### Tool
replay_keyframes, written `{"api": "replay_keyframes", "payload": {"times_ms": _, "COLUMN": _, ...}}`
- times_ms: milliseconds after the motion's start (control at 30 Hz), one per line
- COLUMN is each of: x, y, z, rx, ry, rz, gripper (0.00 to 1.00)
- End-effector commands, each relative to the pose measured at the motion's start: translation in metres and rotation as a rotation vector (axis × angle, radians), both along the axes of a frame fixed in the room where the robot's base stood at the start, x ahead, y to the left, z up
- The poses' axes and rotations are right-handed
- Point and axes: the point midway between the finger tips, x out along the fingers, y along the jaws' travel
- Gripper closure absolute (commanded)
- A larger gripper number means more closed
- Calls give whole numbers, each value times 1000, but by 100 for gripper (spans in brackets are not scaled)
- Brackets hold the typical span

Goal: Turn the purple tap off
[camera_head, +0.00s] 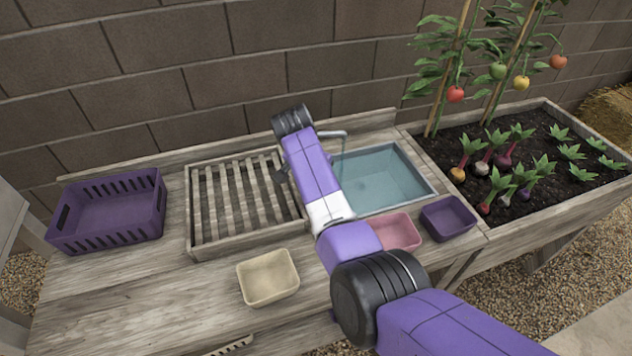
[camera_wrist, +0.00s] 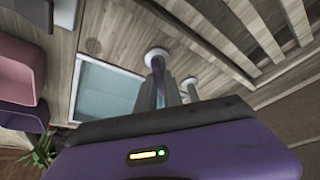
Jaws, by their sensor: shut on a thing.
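The tap's grey spout (camera_head: 333,134) shows in the head view behind my forearm, over the basin (camera_head: 428,184). A thin pale streak like water hangs below the spout's end. In the wrist view a purple tap part (camera_wrist: 157,67) rises from a round white base (camera_wrist: 157,53). My gripper (camera_wrist: 168,92) is shut on this purple part, its grey fingers close around it. A second pale round fitting (camera_wrist: 188,84) is right beside it. In the head view my arm hides the tap's body and most of my gripper.
A slatted wooden rack (camera_head: 215,247) lies left of the basin. A purple crate (camera_head: 107,232), a cream tub (camera_head: 268,290), a pink tub (camera_head: 402,243) and a small purple tub (camera_head: 447,230) stand around it. A planted bed (camera_head: 512,222) is at right, a block wall behind.

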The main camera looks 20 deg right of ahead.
Motion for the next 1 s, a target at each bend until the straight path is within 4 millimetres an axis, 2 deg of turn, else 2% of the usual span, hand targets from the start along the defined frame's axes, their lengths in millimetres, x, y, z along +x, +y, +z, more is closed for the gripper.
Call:
{"api": "replay_keyframes", "payload": {"times_ms": 33, "x": 1, "y": 1, "z": -5, "rx": 0, "ry": -1, "rz": -44, "gripper": 100}}
{"api": "replay_keyframes", "payload": {"times_ms": 500, "x": 4, "y": 2, "z": -7, "rx": 1, "ry": -1, "rz": -473, "gripper": 100}}
{"api": "replay_keyframes", "payload": {"times_ms": 1000, "x": 5, "y": 2, "z": -4, "rx": 2, "ry": -1, "rz": -746, "gripper": 100}}
